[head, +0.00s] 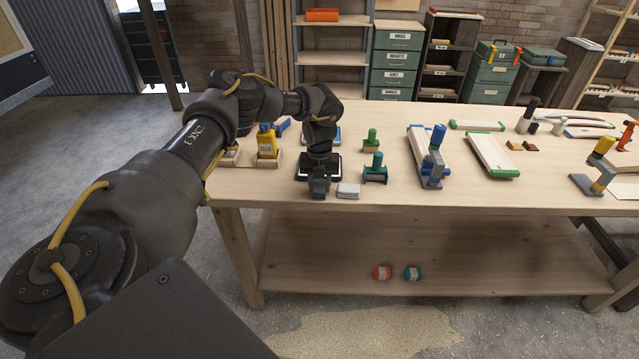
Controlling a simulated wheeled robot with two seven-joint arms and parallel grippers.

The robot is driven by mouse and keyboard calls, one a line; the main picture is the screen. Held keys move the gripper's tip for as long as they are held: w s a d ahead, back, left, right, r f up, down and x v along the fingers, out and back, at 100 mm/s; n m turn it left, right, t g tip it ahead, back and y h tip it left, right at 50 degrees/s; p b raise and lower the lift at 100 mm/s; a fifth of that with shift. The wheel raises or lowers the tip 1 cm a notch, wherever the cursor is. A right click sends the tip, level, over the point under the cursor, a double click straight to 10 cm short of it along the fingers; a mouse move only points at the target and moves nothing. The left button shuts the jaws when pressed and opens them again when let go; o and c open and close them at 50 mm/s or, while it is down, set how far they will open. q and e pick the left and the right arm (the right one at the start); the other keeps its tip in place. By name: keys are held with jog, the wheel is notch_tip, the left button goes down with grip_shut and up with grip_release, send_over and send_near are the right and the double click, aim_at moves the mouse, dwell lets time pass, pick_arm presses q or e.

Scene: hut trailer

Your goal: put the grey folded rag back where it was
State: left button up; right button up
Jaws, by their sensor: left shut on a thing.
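My left arm reaches in from the left over the workbench. My left gripper (319,184) points down near the bench's front edge, shut. The pale grey folded rag (348,190) shows just right of its fingertips, at the front edge of the bench top, and the gripper appears shut on its left end. I cannot tell whether the rag touches the bench or is held just above it. A dark, white-edged item (304,170) lies behind and under the gripper, partly hidden by it. My right gripper is not in view.
On the workbench (460,192) stand a yellow glue bottle (266,143) at left, a teal clamp-like tool (376,170) right of the rag, and green-ended boards (490,154) further right. Bare bench top lies along the front right.

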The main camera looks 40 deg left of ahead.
aim_at(320, 184)
pick_arm(q)
jog(key=o, duration=0.9)
jog(key=shift+f, duration=0.1)
jog(key=shift+r, duration=0.3)
notch_tip(320, 184, up, 12)
jog(key=shift+f+b, duration=0.1)
jog(key=shift+b, duration=0.95)
